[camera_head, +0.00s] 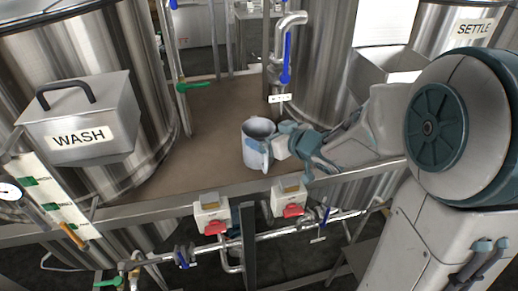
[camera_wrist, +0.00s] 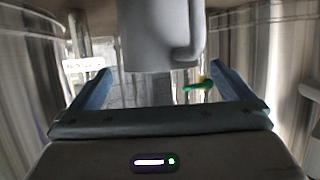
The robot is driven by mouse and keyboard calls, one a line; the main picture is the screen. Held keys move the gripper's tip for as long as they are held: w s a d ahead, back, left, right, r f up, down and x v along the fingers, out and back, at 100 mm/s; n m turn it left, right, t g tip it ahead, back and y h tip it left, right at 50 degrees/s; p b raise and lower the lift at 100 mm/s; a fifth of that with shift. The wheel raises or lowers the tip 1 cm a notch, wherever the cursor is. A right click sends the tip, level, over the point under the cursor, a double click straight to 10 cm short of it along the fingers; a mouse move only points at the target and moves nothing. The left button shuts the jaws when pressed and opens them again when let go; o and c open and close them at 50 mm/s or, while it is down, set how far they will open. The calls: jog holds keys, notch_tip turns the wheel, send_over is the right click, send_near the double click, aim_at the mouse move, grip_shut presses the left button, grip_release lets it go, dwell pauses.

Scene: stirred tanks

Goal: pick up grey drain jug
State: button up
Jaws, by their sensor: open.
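The grey drain jug (camera_head: 257,142) stands upright on the brown deck between the tanks, near its front edge. My gripper (camera_head: 270,148) is at the jug's right side in the head view, close to the handle. In the wrist view the jug (camera_wrist: 160,35) hangs into the top of the picture, with its handle on the right. There my gripper (camera_wrist: 155,88) is open, one blue finger on each side, with the jug ahead between or just beyond the tips. I cannot tell whether a finger touches the jug.
A WASH tank with a metal box (camera_head: 85,120) stands left, and a SETTLE tank (camera_head: 470,30) back right. A pipe with a blue-handled valve (camera_head: 287,60) comes down behind the jug. Red-switched boxes (camera_head: 212,215) line the front rail. The deck (camera_head: 200,150) left of the jug is clear.

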aim_at(264, 132)
jog(key=shift+x, duration=1.65)
jog(key=c, duration=1.3)
